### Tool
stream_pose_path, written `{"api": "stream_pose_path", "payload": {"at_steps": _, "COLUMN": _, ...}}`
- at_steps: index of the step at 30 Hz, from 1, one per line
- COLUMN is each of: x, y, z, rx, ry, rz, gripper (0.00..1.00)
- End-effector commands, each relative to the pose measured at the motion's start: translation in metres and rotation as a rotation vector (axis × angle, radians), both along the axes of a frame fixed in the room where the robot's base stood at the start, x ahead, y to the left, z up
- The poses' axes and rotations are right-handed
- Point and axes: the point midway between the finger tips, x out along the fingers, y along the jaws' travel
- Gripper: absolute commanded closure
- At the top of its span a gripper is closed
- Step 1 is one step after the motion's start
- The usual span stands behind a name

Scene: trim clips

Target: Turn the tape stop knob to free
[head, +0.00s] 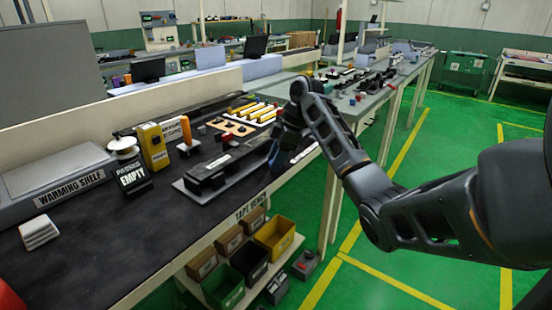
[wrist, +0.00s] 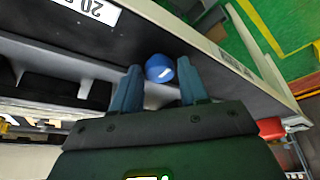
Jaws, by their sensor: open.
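The blue round knob (wrist: 159,68) shows in the wrist view, with a pale mark on its face. It sits between the two fingertips of my gripper (wrist: 160,74). The fingers stand apart on either side of it, and a gap shows at the right finger. Whether the left finger touches it I cannot tell. In the head view my gripper (head: 277,150) is at the right end of the black tape fixture (head: 222,166) on its grey base plate. The knob is hidden there behind the gripper. The knob's setting cannot be read.
The dark bench top (head: 95,235) carries a yellow box (head: 152,146), a black "EMPTY" sign (head: 132,176) and an orange-handled tool (head: 187,132). A wooden tray (head: 232,125) lies behind the fixture. Bins (head: 275,236) stand on a shelf below the bench. The green floor at right is open.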

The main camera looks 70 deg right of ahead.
Motion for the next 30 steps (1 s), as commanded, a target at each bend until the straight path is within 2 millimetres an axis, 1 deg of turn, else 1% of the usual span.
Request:
{"api": "stream_pose_path", "payload": {"at_steps": 2, "x": 0.0000, "y": 0.0000, "z": 0.0001, "rx": 0.000, "ry": 0.000, "rz": 0.000, "gripper": 0.57}}
{"api": "stream_pose_path", "payload": {"at_steps": 12, "x": -0.0001, "y": -0.0001, "z": 0.0005, "rx": 0.000, "ry": 0.000, "rz": 0.000, "gripper": 0.90}}
{"api": "stream_pose_path", "payload": {"at_steps": 15, "x": -0.0001, "y": -0.0001, "z": 0.0006, "rx": 0.000, "ry": 0.000, "rz": 0.000, "gripper": 0.98}}
{"api": "stream_pose_path", "payload": {"at_steps": 23, "x": 0.0000, "y": 0.0006, "z": 0.0022, "rx": 0.001, "ry": -0.002, "rz": -0.029, "gripper": 0.98}}
{"api": "stream_pose_path", "payload": {"at_steps": 30, "x": -0.0002, "y": 0.0022, "z": 0.0044, "rx": 0.002, "ry": -0.001, "rz": -0.153, "gripper": 0.98}}
